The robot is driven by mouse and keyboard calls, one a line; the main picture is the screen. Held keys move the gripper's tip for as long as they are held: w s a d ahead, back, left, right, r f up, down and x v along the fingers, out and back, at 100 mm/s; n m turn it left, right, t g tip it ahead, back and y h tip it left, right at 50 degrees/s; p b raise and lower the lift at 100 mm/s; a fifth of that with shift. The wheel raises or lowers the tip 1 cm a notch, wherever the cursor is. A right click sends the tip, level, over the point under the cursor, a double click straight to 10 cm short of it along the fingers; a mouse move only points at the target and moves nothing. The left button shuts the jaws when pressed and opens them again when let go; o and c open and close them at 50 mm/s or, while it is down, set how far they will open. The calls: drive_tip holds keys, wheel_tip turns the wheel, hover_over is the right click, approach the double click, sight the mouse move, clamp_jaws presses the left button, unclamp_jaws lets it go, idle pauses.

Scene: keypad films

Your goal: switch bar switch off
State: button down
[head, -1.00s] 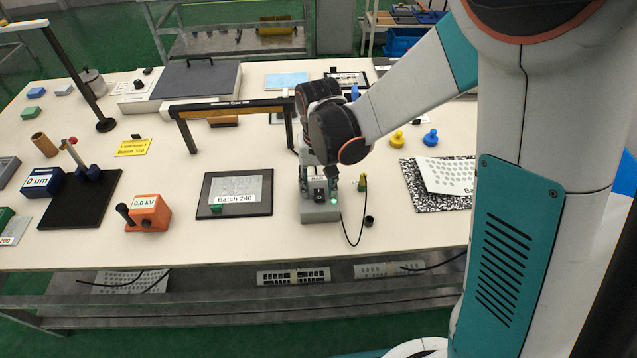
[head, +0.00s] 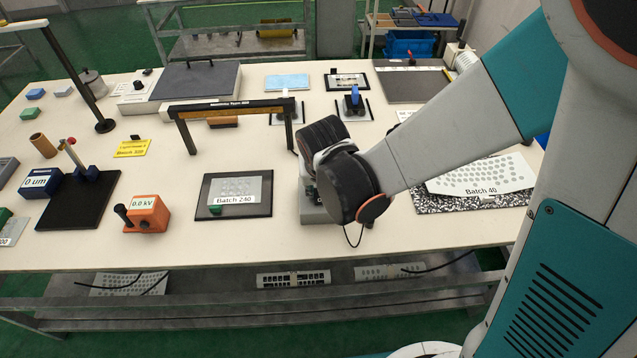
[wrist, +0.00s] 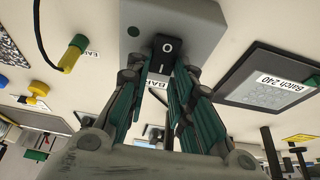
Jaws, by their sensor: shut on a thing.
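The bar switch is a grey box (wrist: 192,22) with a black rocker (wrist: 166,45) marked with a white O, seen at the top middle of the wrist view. In the head view only the left part of the box (head: 309,211) shows; my wrist hides the rocker. My gripper (wrist: 162,66) has its teal fingers on both sides of the rocker, shut on it. The exact finger contact is partly hidden.
A black-framed Batch 240 plate (head: 262,200) lies just left of the box. An orange 0.0 kV box (head: 152,211) and a black bridge frame (head: 228,108) stand nearby.

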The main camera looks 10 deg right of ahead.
drive_tip(key=shift+s+t, duration=0.1)
drive_tip(key=shift+t, duration=0.2)
drive_tip(key=c, duration=1.4)
unclamp_jaws()
